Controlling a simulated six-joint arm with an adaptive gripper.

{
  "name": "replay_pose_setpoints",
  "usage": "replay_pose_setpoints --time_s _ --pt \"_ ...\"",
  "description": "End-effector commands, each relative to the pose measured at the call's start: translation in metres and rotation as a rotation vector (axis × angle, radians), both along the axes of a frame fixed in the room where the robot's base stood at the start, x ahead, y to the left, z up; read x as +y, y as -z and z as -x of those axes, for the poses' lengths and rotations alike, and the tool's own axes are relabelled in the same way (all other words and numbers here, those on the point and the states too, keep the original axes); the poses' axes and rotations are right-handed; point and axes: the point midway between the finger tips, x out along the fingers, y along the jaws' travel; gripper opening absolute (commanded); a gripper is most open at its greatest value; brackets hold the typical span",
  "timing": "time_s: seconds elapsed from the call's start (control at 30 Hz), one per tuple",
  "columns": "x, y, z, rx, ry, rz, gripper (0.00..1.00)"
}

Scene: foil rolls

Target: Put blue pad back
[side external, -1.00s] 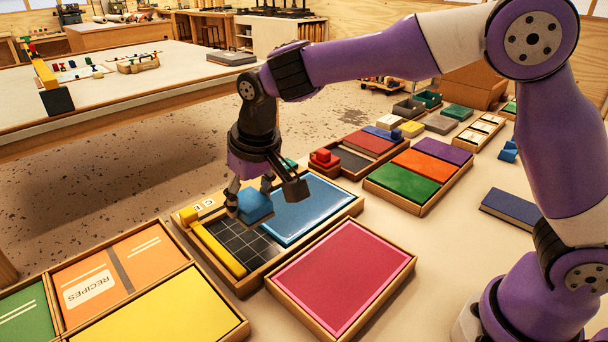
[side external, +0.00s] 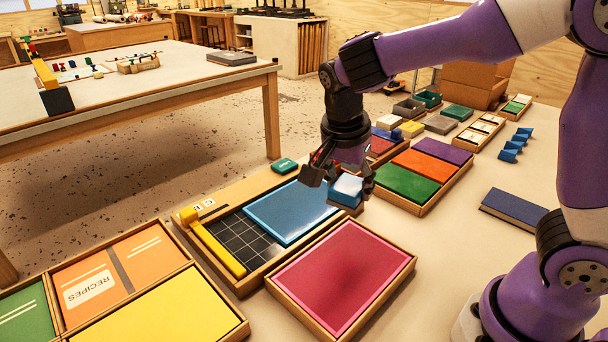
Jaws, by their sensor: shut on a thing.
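My gripper (side external: 338,178) is shut on a small blue block-like pad (side external: 345,200) with a pale top face. It holds the pad above the right end of a wooden tray (side external: 245,286), near the corner of the pink-panel box. The tray holds a flat blue panel (side external: 290,212), a black gridded area (side external: 240,240) and a yellow bar (side external: 215,246). The gridded area is clear. The fingers cover part of the held pad, and I cannot tell its exact gap above the things below.
A pink-panel box (side external: 342,275) lies in front. A box of green (side external: 405,180), orange and purple panels stands behind on the right. Several blue wedges (side external: 514,146) and a dark blue book (side external: 515,212) lie further right. A teal block (side external: 285,166) sits behind the tray.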

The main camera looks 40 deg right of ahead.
Motion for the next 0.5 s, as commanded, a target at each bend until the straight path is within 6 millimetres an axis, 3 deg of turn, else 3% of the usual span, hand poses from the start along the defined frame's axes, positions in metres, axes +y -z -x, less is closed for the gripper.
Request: replay_pose_setpoints --time_s 0.1,0.2,0.5 --pt "-0.015 0.0 0.015 0.0 0.171 -0.001 0.18" --pt "-0.029 0.005 0.019 0.002 0.23 0.001 0.18" --pt "-0.102 0.05 0.011 0.003 0.236 -0.001 0.18"
